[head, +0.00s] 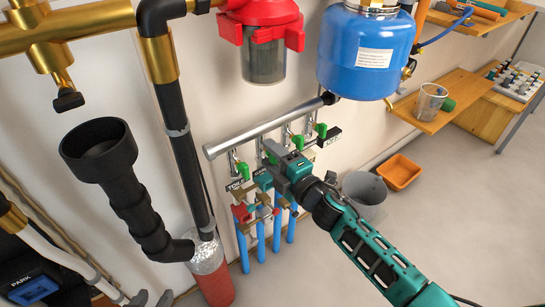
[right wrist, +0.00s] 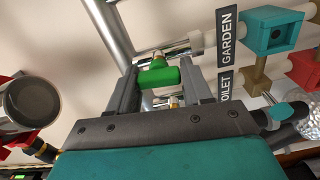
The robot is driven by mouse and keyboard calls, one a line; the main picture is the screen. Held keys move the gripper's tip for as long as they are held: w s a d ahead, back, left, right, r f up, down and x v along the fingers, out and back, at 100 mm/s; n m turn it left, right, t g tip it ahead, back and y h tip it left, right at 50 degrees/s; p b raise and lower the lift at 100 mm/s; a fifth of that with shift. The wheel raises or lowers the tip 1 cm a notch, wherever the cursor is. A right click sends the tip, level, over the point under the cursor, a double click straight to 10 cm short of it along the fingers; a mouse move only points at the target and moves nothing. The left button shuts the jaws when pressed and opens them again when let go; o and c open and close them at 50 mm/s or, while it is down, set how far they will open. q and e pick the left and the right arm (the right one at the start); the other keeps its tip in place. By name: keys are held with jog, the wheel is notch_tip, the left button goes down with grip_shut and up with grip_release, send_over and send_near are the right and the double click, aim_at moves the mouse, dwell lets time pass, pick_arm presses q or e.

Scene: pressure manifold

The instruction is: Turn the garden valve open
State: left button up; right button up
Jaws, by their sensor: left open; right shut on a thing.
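The garden valve's green handle (right wrist: 158,75) shows in the right wrist view on a metal valve branching from the steel manifold pipe (right wrist: 108,32). A black GARDEN label (right wrist: 228,38) is beside that branch. My right gripper (right wrist: 160,82) has its two grey fingers on either side of the green handle, shut on it. In the head view my right gripper (head: 274,152) reaches in from the lower right to the manifold (head: 255,134) and hides that handle. Other green handles (head: 243,169) show along the manifold. My left gripper is not in view.
A TOILET label (right wrist: 226,92) is close to the right finger. Blue pipes (head: 261,237) run below the manifold. A red filter housing (head: 262,15) and blue tank (head: 365,52) hang above. A black funnel pipe (head: 125,185) stands left. A grey bucket (head: 364,191) is at right.

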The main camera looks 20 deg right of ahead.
jog(key=shift+f+n, duration=0.1)
jog(key=shift+n, duration=0.5)
jog(key=o, duration=1)
jog(key=shift+c, duration=0.2)
jog(key=shift+s, duration=0.15)
jog(key=p+v, duration=0.1)
jog(key=v, duration=1.1)
jog(key=shift+s, duration=0.3)
jog(key=shift+d, duration=0.15)
